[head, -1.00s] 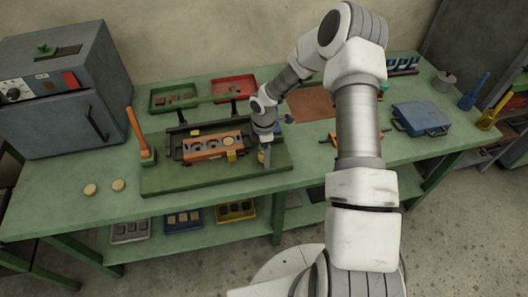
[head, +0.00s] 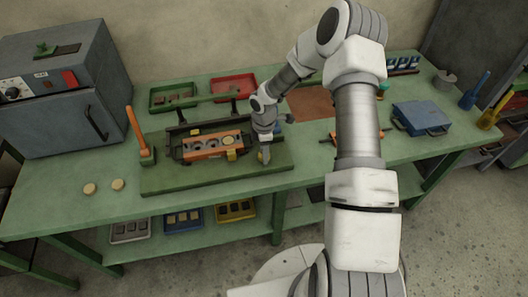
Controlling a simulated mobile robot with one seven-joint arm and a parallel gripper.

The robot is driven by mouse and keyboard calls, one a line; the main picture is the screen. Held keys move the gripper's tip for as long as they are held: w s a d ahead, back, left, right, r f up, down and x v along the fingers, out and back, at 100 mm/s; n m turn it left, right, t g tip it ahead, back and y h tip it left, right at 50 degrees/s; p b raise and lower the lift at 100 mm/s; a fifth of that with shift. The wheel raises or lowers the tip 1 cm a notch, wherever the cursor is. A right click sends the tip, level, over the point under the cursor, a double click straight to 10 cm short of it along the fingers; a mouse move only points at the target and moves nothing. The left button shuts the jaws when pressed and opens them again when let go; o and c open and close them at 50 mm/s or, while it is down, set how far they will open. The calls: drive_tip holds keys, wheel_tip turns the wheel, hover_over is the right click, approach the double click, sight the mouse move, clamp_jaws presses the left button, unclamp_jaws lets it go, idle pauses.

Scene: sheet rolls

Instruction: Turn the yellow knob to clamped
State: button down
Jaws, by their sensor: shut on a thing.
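The yellow knob (head: 261,157) shows only in part at the right end of the green fixture board (head: 200,178), mostly covered by my gripper. My gripper (head: 265,158) points down over it and is shut on it. The knob's marking and exact angle are too small to tell. An orange block with round hollows (head: 212,146) sits in the fixture to the left of my gripper, with a yellow piece (head: 231,155) at its front right.
An orange-handled lever (head: 136,132) stands at the board's left end. A grey oven (head: 66,90) stands at the left. Two round tan discs (head: 104,187) lie on clear bench at front left.

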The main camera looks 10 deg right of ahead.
drive_tip(key=m+b, duration=0.2)
drive_tip(key=m, duration=0.1)
drive_tip(key=shift+f+m+b, duration=0.15)
drive_tip(key=shift+m+b, duration=0.25)
drive_tip(key=m+b, duration=0.3)
drive_tip(key=m, duration=0.1)
drive_tip(key=shift+m, duration=0.3)
drive_tip(key=m+b, duration=0.2)
drive_tip(key=m, duration=0.2)
drive_tip(key=shift+m, duration=0.3)
drive_tip(key=shift+m+b, duration=1)
drive_tip(key=shift+m, duration=1.2)
drive_tip(key=shift+r, duration=0.2)
drive_tip(key=shift+c, duration=1.4)
unclamp_jaws()
